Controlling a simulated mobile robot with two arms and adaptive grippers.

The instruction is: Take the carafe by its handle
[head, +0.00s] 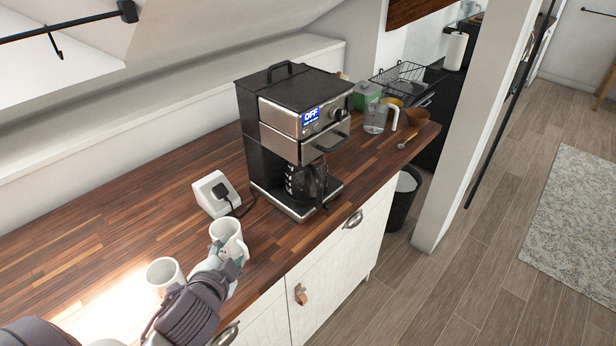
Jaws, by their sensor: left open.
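The carafe (305,182) is dark glass with a black handle and sits on the base of a black and steel coffee maker (285,115), whose display reads OFF. Its handle faces the front right, and its top is under the brewing part. My left gripper (228,258) is open, at the front of the counter, well to the lower left of the carafe. Its fingertips are right by a white mug (229,231); I cannot tell whether they touch it. My right gripper is not in view.
A second white mug (163,273) stands to the left. A white socket box (214,194) with a black plug and cord is between the mugs and the coffee maker.

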